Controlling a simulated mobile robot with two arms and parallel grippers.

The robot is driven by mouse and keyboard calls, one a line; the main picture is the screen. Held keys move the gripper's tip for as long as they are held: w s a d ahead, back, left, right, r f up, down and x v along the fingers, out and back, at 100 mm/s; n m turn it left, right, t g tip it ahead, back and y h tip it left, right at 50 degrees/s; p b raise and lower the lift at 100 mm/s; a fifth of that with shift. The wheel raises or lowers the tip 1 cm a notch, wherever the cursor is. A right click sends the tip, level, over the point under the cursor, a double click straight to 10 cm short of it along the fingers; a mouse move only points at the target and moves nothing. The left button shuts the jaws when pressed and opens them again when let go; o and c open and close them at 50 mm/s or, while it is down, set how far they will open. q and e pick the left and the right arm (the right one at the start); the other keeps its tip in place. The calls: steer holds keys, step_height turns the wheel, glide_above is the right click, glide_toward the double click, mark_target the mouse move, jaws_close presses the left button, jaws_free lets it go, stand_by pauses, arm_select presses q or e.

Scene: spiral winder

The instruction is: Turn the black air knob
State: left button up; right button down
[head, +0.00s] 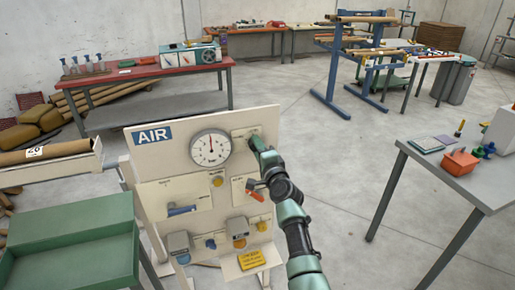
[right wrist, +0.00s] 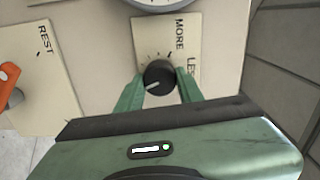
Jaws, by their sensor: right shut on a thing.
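The black air knob (right wrist: 158,74) sits on a cream plate (right wrist: 150,35) marked MORE and LESS in the right wrist view. A white pointer line on the knob points toward the lower left. My right gripper (right wrist: 160,80) is shut on the knob, with one green finger on each side of it. In the head view, my right gripper (head: 256,142) is at the upper right of the AIR panel (head: 225,187), and it hides the knob there. My left gripper is not in view.
A white gauge (head: 210,148) is left of the knob. An orange-red lever (head: 256,193) sits below, beside a REST plate (right wrist: 42,65). Blue and yellow fittings are lower on the panel. A green tray (head: 75,240) stands left, a grey table (head: 455,180) right. Floor between is clear.

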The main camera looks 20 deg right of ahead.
stand_by(0.4)
steer(key=c, duration=0.9)
jaws_free()
steer(key=shift+s, duration=0.1)
steer(key=s+p, duration=0.3)
steer(key=s, duration=0.4)
steer(key=shift+s+p, duration=0.35)
steer(key=shift+p, duration=0.05)
steer(key=shift+d, duration=0.1)
